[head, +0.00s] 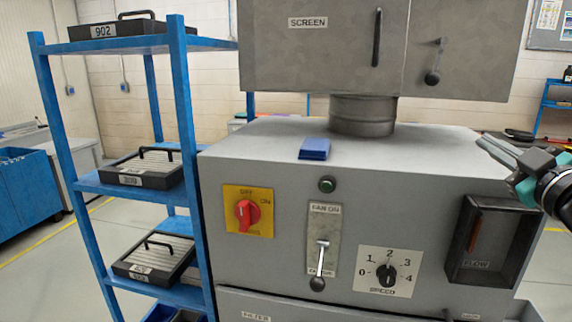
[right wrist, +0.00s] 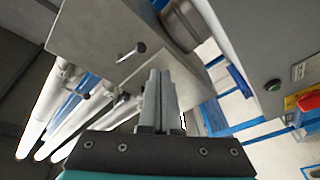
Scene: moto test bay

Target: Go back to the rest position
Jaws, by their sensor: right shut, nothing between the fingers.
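My right gripper (head: 482,142) enters at the right edge of the head view, above the machine's right front corner. Its fingers are closed together with nothing between them, and they point left. The closed fingers also show in the right wrist view (right wrist: 160,82), apart from the grey housing. The grey machine (head: 280,170) stands in front of me, with the SCREEN box (head: 310,60) above it on a round neck (head: 362,115). My left gripper is in neither view.
The machine front carries a red switch (head: 247,212), a fan lever (head: 321,260), a SPEED knob (head: 385,275) and a FLOW recess (head: 512,240). A blue block (head: 314,148) lies on top. A blue rack (head: 183,130) with trays stands left. Floor shows far left.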

